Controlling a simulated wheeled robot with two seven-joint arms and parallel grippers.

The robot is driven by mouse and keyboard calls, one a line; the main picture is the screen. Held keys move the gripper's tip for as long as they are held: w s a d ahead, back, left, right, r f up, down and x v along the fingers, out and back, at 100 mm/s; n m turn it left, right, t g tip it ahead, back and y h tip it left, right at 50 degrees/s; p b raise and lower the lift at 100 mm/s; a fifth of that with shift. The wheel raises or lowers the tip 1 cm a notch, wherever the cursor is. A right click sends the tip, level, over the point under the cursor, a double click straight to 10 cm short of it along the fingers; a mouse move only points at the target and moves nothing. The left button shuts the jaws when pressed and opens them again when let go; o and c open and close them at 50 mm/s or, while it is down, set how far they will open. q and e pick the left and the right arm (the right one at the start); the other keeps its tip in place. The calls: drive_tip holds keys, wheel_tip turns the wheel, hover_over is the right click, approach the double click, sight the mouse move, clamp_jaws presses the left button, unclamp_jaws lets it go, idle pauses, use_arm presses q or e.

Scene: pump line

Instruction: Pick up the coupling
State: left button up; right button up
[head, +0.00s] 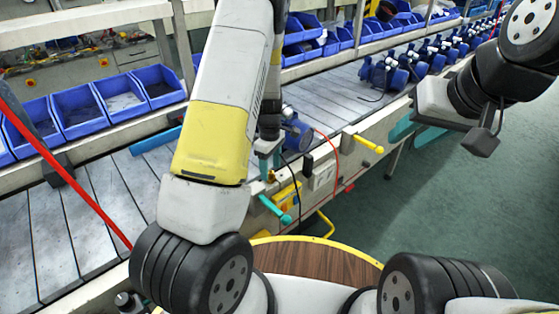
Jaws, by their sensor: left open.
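My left arm rises through the middle of the head view and hides much of the bench behind it. Its dark wrist points down, and my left gripper (267,152) is at its lower end, near the conveyor's front edge, small and partly hidden. A small brass-coloured piece (271,176) shows just below it. It may be the coupling, but it is too small to be sure, and I cannot tell whether the gripper touches it. My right gripper (482,140) is at the right, over the green floor, far from that piece; its jaws are not clear.
A blue pump (297,132) stands on the slatted conveyor (335,92) just right of my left wrist. More blue pumps (385,74) line the belt farther back. Blue bins (78,106) stand on a shelf. Teal (274,209) and yellow handles (368,143) stick out at the front edge.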

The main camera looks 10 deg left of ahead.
sight(271, 172)
use_arm(q)
drive_tip(key=shift+f, duration=1.55)
clamp_jaws()
